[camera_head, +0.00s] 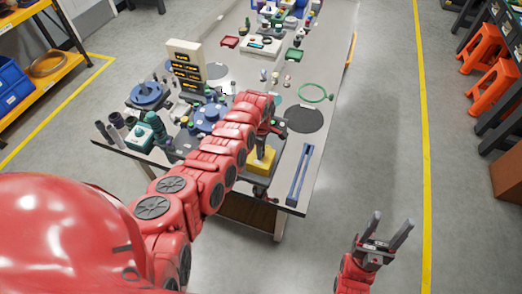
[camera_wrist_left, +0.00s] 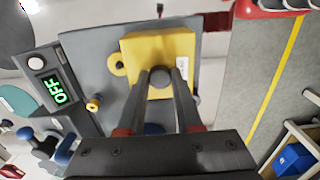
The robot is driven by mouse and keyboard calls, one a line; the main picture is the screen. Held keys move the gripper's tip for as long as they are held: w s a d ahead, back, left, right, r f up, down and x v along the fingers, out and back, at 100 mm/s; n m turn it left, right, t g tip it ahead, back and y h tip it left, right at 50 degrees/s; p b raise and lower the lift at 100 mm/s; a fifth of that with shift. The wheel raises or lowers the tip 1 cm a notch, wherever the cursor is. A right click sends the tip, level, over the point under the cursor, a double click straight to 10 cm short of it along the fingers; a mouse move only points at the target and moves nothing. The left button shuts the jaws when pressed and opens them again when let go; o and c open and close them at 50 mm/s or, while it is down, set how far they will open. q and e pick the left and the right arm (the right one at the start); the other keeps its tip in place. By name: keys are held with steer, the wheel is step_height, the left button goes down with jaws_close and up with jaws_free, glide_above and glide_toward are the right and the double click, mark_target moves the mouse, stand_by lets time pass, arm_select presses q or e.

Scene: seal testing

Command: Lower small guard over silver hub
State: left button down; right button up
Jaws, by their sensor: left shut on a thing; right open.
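The small guard is a yellow block-like cover (camera_wrist_left: 178,47) with a round grey knob (camera_wrist_left: 160,76), seen in the left wrist view over a grey plate. In the head view the yellow guard (camera_head: 260,160) shows at the table's near edge, below my left arm's end. My left gripper (camera_wrist_left: 161,88) is shut on the guard's knob; in the head view it (camera_head: 268,132) is partly hidden by my arm. I cannot make out the silver hub; whether the guard touches the plate is unclear. My right gripper (camera_head: 385,236) is open and empty, off the table at lower right.
A panel beside the guard shows a green OFF display (camera_wrist_left: 55,90). A yellow ring-shaped part (camera_wrist_left: 117,68) sits beside the guard. A blue rail-like frame (camera_head: 301,174), a dark disc (camera_head: 304,119) and a green ring (camera_head: 315,93) lie right. Blue fixtures (camera_head: 207,117) crowd the left.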

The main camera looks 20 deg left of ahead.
arm_select(q)
steer(key=shift+f, duration=0.1)
steer(key=c, duration=0.5)
jaws_free()
step_height(320, 180, up, 8)
steer(key=p, duration=0.4)
steer(key=shift+r+p, duration=0.2)
steer(key=shift+p, duration=0.1)
steer(key=shift+r, duration=0.4)
